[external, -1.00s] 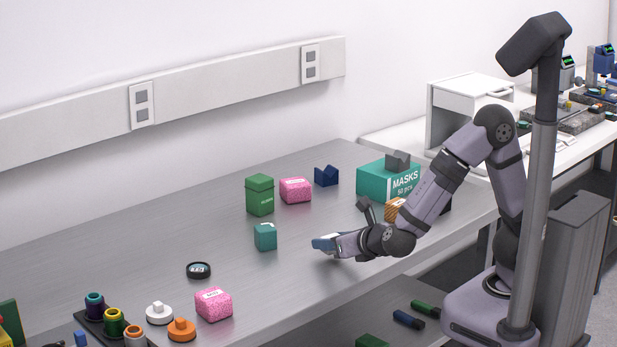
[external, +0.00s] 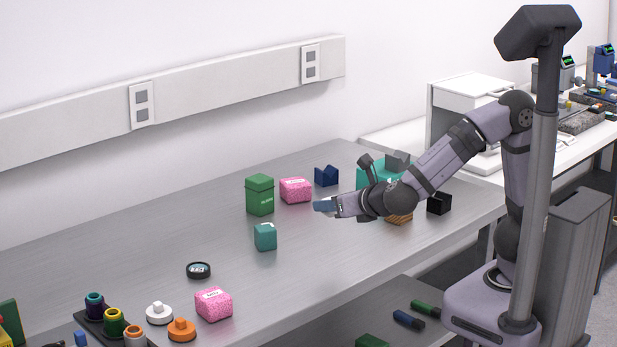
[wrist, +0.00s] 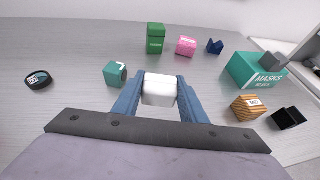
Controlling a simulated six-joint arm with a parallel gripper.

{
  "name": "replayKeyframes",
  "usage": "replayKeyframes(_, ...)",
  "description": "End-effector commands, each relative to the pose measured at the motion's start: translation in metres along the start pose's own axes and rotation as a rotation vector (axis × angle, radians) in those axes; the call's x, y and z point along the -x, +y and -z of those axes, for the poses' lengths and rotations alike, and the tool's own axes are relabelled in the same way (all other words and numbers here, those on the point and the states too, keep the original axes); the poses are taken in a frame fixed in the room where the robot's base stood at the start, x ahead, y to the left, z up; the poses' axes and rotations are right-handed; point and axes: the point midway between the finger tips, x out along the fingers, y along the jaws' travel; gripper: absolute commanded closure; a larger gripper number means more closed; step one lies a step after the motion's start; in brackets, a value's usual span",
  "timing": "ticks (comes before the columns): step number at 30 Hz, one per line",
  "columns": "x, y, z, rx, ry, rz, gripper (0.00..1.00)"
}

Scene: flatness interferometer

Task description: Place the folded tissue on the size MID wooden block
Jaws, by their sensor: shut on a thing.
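My gripper (wrist: 160,98) is shut on the folded tissue (wrist: 160,88), a white block between the two blue fingers in the wrist view. In the external view my gripper (external: 325,206) is raised above the bench, and the tissue cannot be made out there. The wooden block (wrist: 251,107), with striped grain and a label that seems to read MID, sits on the bench to the right of my gripper in the wrist view. In the external view the wooden block (external: 399,218) is partly hidden behind my wrist.
The teal MASKS box (wrist: 250,72) with a grey V-shaped piece on it stands behind the wooden block. A black open box (wrist: 287,118) is to its right. A teal box (wrist: 116,74), green box (wrist: 155,38), pink box (wrist: 186,46) and dark blue V-block (wrist: 215,47) stand farther off.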

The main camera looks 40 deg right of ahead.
Motion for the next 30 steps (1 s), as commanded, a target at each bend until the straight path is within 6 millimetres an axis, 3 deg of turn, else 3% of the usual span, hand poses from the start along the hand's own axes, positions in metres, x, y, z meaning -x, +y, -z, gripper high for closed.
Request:
replayKeyframes(8, -0.016, -0.038, -0.039, -0.038, 0.002, 0.107, 0.82)
replayKeyframes(16, -0.044, -0.101, -0.066, -0.103, 0.004, 0.268, 0.82)
replayKeyframes(25, -0.06, -0.185, -0.076, -0.191, 0.005, 0.481, 0.82)
replayKeyframes(30, -0.059, -0.23, -0.063, -0.268, 0.003, 0.662, 0.82)
